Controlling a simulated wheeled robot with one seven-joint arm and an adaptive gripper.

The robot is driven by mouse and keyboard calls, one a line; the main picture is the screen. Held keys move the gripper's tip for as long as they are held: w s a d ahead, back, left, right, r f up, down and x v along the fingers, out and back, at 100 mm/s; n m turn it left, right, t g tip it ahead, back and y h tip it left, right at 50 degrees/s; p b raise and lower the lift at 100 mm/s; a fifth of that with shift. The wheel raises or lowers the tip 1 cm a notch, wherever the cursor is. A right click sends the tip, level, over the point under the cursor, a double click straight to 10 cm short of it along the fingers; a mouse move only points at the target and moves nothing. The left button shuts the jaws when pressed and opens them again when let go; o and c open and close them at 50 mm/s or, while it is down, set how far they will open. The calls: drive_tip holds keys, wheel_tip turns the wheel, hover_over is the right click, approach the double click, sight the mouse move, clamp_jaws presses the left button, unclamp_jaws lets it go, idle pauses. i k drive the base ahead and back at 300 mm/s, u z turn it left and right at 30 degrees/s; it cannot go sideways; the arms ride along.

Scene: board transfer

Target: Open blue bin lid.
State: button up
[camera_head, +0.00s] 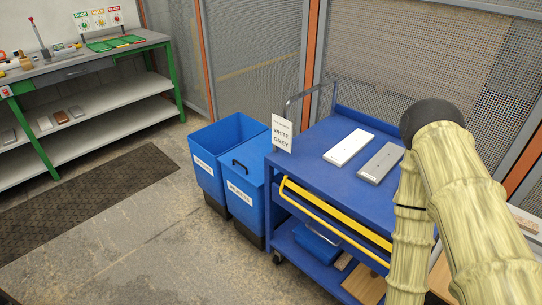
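Two blue bins stand side by side on the floor left of the blue cart. The left blue bin (207,172) has an open top and a white label on its front. The right blue bin (246,208) has a blue lid (250,170) that lies shut across its top, with a black handle (239,165) on it. Its front also bears a white label, too small to read surely. My arm rises at the right, in front of the cart, and bends at a black joint. My gripper is out of the picture.
The blue cart (310,165) stands close against the right bin and carries a white board (348,147), a grey board (380,162) and a sign (281,133). A yellow-edged drawer (335,222) faces front. A workbench (90,60) is at left. Floor before the bins is clear.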

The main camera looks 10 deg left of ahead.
sight(246, 160)
drive_tip(key=z, duration=0.05)
drive_tip(key=i, duration=0.65)
drive_tip(key=u, duration=0.7)
drive_tip(key=i, duration=0.45)
drive_tip(key=u, duration=0.45)
